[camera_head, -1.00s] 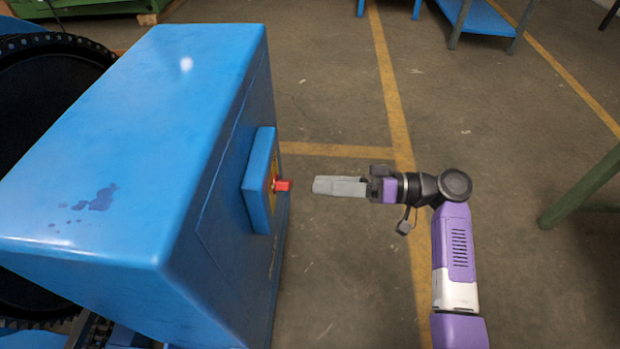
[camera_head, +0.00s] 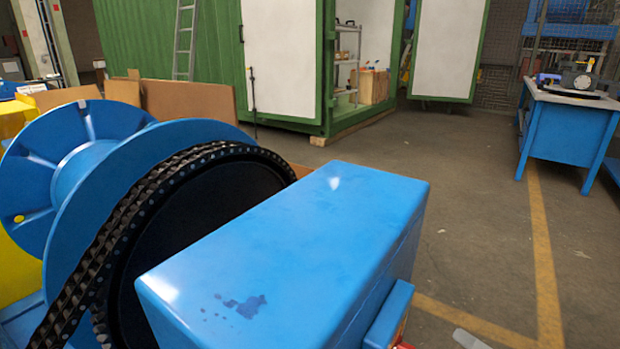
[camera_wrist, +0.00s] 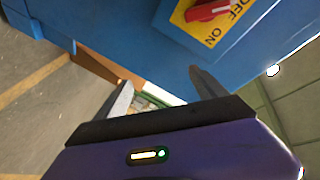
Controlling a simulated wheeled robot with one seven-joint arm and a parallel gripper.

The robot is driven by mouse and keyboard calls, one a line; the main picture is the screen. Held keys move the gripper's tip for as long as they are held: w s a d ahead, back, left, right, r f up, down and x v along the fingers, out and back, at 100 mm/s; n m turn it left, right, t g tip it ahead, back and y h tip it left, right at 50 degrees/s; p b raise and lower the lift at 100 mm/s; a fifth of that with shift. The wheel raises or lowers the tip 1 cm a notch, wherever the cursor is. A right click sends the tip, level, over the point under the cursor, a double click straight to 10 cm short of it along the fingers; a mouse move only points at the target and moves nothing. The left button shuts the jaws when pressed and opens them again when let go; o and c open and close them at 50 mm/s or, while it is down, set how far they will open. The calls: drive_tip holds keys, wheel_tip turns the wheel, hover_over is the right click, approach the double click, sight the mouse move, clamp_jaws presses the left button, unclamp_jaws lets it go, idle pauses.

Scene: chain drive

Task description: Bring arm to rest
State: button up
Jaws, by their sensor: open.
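My gripper (camera_wrist: 163,92) is open and empty, its two grey fingers apart in the wrist view. In the head view only a grey fingertip (camera_head: 470,339) shows at the bottom edge, to the right of the blue machine housing (camera_head: 290,250). The red switch handle (camera_wrist: 210,10) sits on a yellow plate marked OFF and ON, on the blue switch box (camera_wrist: 232,42). The handle is partly cut off by the top of the wrist view. My fingers are apart from it. The rest of my arm is out of the head view.
A large blue spool (camera_head: 85,170) and a black chain wheel (camera_head: 190,230) stand left of the housing. A green container (camera_head: 200,45) with open white doors is behind. A blue workbench (camera_head: 570,125) stands at the right. Floor between is clear.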

drive_tip(key=s+d+f+m+h, duration=0.3)
drive_tip(key=f+m+h, duration=0.1)
drive_tip(key=f+h, duration=0.3)
drive_tip(key=s+h, duration=0.5)
drive_tip(key=s, duration=0.3)
drive_tip(key=s+a+r+n+y, duration=0.1)
drive_tip(key=s+a+r+n, duration=0.1)
drive_tip(key=s+a, duration=0.45)
drive_tip(key=s+a+r+n+y, duration=0.1)
drive_tip(key=s+a+r+n, duration=0.25)
drive_tip(key=s, duration=0.65)
drive_tip(key=s+a+r+n+y, duration=0.1)
drive_tip(key=s+a+r+n, duration=0.1)
drive_tip(key=s+a, duration=0.5)
wheel_tip(320, 180, up, 28)
drive_tip(key=s+d+p, duration=0.1)
drive_tip(key=p, duration=2.7)
drive_tip(key=shift+s+d+f+t, duration=0.15)
drive_tip(key=shift+d+t, duration=0.15)
drive_tip(key=shift+d, duration=0.1)
drive_tip(key=shift+m, duration=0.25)
